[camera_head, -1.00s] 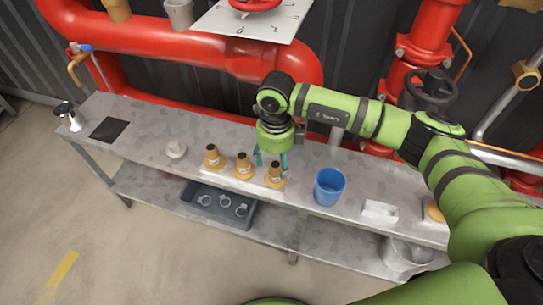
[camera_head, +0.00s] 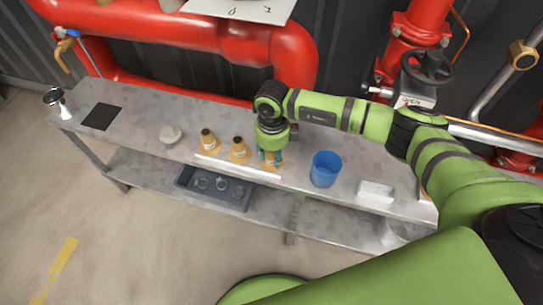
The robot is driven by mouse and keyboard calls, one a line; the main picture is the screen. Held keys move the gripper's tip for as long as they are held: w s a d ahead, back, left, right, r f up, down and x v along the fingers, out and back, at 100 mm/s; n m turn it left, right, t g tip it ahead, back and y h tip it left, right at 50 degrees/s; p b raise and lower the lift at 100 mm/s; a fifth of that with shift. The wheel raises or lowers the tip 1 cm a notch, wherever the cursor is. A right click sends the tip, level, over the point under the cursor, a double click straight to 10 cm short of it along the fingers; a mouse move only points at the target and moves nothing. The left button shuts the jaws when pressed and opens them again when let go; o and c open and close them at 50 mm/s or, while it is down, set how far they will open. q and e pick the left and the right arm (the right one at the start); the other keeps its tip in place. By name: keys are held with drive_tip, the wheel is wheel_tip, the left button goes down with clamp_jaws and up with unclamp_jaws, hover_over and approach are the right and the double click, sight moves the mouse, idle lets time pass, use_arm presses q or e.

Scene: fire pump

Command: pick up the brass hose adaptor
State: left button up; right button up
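Three brass-coloured pieces with dark tops stand in a row on the metal bench. The left one (camera_head: 208,142) and the middle one (camera_head: 239,151) are in plain view. The right one (camera_head: 277,162) is mostly hidden under my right gripper (camera_head: 270,158). That gripper points down, with its teal fingers at the right piece's sides. Whether the fingers touch or grip it is too small to tell. I cannot tell which piece is the hose adaptor. My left gripper does not show.
A blue cup (camera_head: 326,168) stands just right of my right gripper, with a white block (camera_head: 376,192) beyond. A grey bin (camera_head: 228,198) is on the lower shelf. Red pipes (camera_head: 215,37) run behind the bench (camera_head: 135,118).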

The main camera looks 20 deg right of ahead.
clamp_jaws()
drive_tip(key=shift+r, duration=0.1)
